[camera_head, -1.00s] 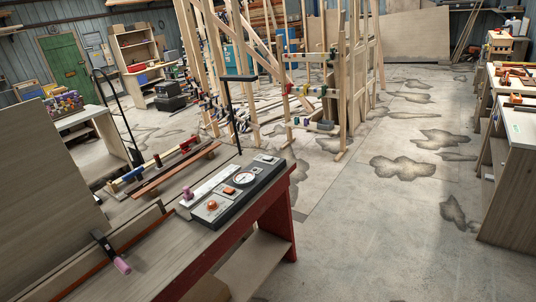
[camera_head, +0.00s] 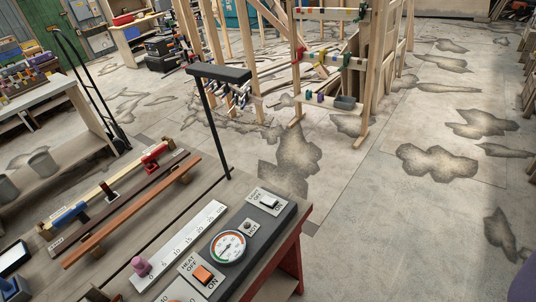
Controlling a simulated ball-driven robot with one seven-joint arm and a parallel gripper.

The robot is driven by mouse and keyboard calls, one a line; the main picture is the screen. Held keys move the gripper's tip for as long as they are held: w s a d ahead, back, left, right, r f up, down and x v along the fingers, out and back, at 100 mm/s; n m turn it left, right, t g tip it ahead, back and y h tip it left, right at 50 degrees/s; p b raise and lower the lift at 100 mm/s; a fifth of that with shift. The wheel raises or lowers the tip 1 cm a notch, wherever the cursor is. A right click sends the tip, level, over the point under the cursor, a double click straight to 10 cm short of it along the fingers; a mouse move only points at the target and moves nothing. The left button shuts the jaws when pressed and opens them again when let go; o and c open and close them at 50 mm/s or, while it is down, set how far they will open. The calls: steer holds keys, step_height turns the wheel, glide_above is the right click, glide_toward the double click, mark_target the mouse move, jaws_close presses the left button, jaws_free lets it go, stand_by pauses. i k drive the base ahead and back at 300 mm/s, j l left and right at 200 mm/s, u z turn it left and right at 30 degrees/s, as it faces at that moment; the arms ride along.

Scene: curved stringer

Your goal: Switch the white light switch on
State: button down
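The white light switch (camera_head: 268,203) sits near the far right end of a dark control panel (camera_head: 258,230) on the bench. Its labels read LIGHT OFF above and ON below. I cannot tell which way its rocker is tipped. On the same panel are a small AUX fitting (camera_head: 248,227), a round white gauge (camera_head: 227,247) and an orange HEAT switch (camera_head: 203,275). Nothing touches the white switch. I make out no gripper fingers in the view.
A black T-shaped post (camera_head: 212,115) rises behind the panel. Clamps and wooden bars lie to the left. Open floor (camera_head: 385,225) lies right of the bench. A dark purple shape (camera_head: 524,282) cuts into the lower right edge.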

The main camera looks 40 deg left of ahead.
mark_target(269, 200)
steer(key=i+j, duration=0.6)
steer(key=i, duration=0.6)
